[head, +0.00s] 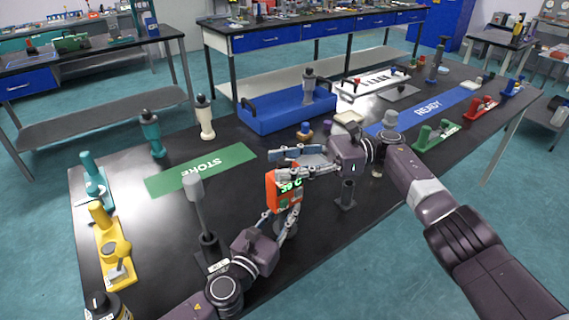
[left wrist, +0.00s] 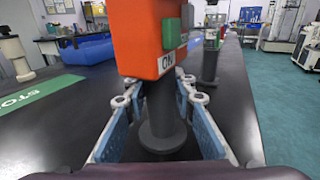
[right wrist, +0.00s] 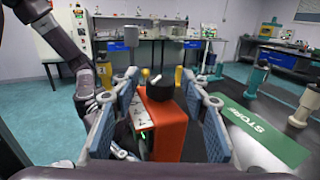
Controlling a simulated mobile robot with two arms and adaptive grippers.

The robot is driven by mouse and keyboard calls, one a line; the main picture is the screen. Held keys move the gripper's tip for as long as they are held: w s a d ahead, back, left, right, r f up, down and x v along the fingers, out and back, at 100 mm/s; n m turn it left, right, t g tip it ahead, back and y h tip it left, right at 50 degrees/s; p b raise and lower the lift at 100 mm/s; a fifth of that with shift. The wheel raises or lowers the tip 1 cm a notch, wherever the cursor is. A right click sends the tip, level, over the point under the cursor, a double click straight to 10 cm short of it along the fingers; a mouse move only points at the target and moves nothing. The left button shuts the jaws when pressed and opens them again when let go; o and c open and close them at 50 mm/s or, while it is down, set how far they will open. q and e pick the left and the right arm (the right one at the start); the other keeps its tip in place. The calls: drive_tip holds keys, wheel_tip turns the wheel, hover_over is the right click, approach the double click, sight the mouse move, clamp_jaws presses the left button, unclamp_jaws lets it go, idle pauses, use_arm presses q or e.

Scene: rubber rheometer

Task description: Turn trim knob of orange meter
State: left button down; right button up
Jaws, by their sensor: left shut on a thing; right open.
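The orange meter (head: 279,188) stands upright over the black table, with a lit green readout in the head view. In the left wrist view the meter (left wrist: 145,35) sits on a grey stem with a round base (left wrist: 162,135). My left gripper (head: 283,222) is shut around the stem, below the orange body. In the right wrist view a black trim knob (right wrist: 160,98) sits on the meter's end. My right gripper (head: 300,160) is open above the meter, its blue fingers on either side of the knob. Contact with the knob is not visible.
A green STORE mat (head: 235,157) lies to the left and a blue READY mat (head: 440,108) to the right. A blue crate (head: 265,123) stands behind. A small dark stand (head: 346,195) is right of the meter. A tall grey-topped tool (head: 199,205) stands near my left arm.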

sight(285, 160)
drive_tip(key=shift+r, duration=0.15)
wheel_tip(285, 160, up, 10)
drive_tip(key=shift+f, duration=0.15)
idle(0.4)
drive_tip(key=d+f+m+t, duration=0.1)
drive_tip(key=f, duration=0.1)
drive_tip(key=d+f+m+t, duration=0.1)
drive_tip(key=d+f+t, duration=0.1)
drive_tip(key=d+f+m+t, duration=0.1)
drive_tip(key=f, duration=0.1)
drive_tip(key=shift+s+d+f+y, duration=0.35)
drive_tip(key=shift+f+y, duration=0.05)
drive_tip(key=s+d+f+m+t+h, duration=0.1)
drive_tip(key=s+d+f+m+t, duration=0.2)
drive_tip(key=d+t, duration=0.3)
drive_tip(key=x, duration=1.1)
drive_tip(key=shift+a+f, duration=0.2)
drive_tip(key=shift+c, duration=0.3)
clamp_jaws()
